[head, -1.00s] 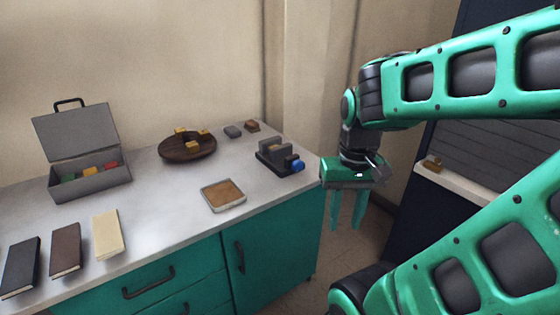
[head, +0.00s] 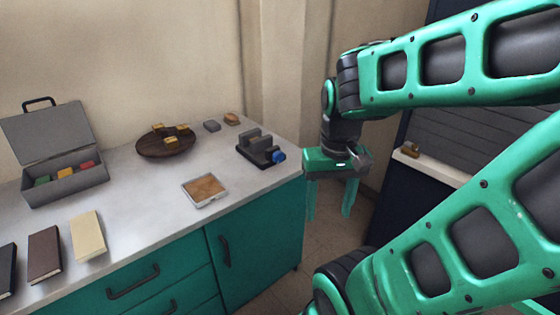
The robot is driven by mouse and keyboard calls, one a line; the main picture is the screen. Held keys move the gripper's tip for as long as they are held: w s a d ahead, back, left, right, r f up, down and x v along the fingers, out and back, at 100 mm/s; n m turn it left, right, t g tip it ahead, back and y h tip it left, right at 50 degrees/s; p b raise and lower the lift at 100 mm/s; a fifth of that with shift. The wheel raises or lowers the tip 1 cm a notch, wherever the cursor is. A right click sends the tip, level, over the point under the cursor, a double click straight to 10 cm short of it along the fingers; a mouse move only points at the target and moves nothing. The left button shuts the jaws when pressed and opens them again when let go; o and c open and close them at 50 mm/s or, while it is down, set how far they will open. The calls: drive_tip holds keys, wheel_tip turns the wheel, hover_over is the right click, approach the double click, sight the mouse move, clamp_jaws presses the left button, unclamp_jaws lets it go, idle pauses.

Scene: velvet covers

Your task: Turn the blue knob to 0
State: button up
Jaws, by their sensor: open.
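The blue knob (head: 279,156) sits on the right end of a dark grey device (head: 255,150) near the right edge of the counter. Any marks or numbers on the knob are too small to read. My gripper (head: 331,213) points down, open and empty, to the right of the knob and beyond the counter's right edge. Its fingers are apart from the knob and the counter.
The pale counter (head: 140,220) also holds an open grey case (head: 65,185), a round wooden board (head: 150,148) with yellow pieces, a cork-coloured tray (head: 187,193), several books (head: 88,236) and two small blocks.

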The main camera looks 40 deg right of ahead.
sight(280, 159)
drive_tip(key=w+a+f+m+t+y, duration=0.1)
drive_tip(key=w+f+m+t+y, duration=0.3)
drive_tip(key=w+f, duration=0.5)
drive_tip(key=w+a+f+m+t+y, duration=0.1)
drive_tip(key=w+f+m+y, duration=0.2)
drive_tip(key=w+f+m, duration=0.65)
drive_tip(key=w+d+r+m+t, duration=0.1)
drive_tip(key=w+d+m+t, duration=0.35)
drive_tip(key=t, duration=0.35)
drive_tip(key=d+r+m+t+h, duration=0.3)
drive_tip(key=d+m+h, duration=0.15)
drive_tip(key=d, duration=0.25)
drive_tip(key=d+r+m+t+h, duration=0.2)
drive_tip(key=d+r+m+h, duration=0.1)
drive_tip(key=d+m, duration=0.3)
drive_tip(key=w, duration=1.1)
drive_tip(key=shift+w+f, duration=0.15)
drive_tip(key=shift+n, duration=0.25)
drive_tip(key=c, duration=1.1)
